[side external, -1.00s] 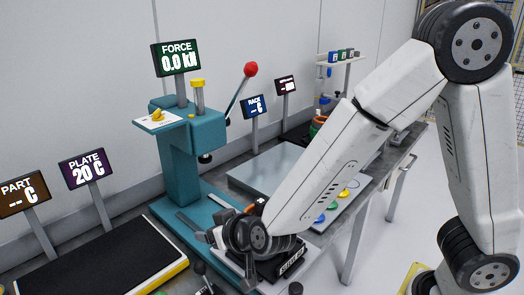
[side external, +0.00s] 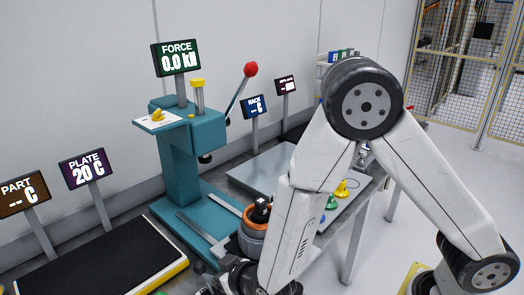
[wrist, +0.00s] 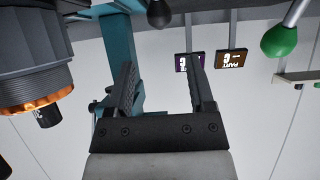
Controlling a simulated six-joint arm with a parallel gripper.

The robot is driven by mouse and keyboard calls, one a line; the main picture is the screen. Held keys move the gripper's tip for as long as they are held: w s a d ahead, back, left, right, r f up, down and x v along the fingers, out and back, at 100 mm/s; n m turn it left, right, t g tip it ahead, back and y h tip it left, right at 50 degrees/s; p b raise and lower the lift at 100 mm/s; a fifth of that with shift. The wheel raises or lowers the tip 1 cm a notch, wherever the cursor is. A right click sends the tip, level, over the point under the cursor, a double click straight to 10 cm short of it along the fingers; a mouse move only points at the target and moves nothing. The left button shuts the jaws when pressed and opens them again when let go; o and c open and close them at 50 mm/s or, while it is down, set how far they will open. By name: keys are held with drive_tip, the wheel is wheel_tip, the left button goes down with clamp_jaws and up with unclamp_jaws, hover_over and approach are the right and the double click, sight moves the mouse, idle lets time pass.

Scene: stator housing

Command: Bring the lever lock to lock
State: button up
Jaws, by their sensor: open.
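A lever with a green ball knob (wrist: 280,40) shows at the top right of the wrist view. I cannot tell whether it is the lever lock or which position it is in. My gripper (wrist: 161,66) is open and empty, with clear space between its fingers. It is apart from the green knob. In the side view my wrist is low at the bottom edge and the fingers are hard to make out. The stator housing (side external: 256,230), with an orange ring and a black part on top, stands beside my wrist; it also shows at left in the wrist view (wrist: 30,70).
The teal press (side external: 180,165) with a red-knobbed lever (side external: 251,69) stands behind the housing. A black plate (side external: 90,265) lies at the left.

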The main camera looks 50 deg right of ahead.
sight(201, 265)
drive_tip(key=shift+w+f, duration=0.2)
drive_tip(key=shift+f, duration=0.05)
drive_tip(key=shift+x, duration=4)
drive_tip(key=shift+w, duration=0.3)
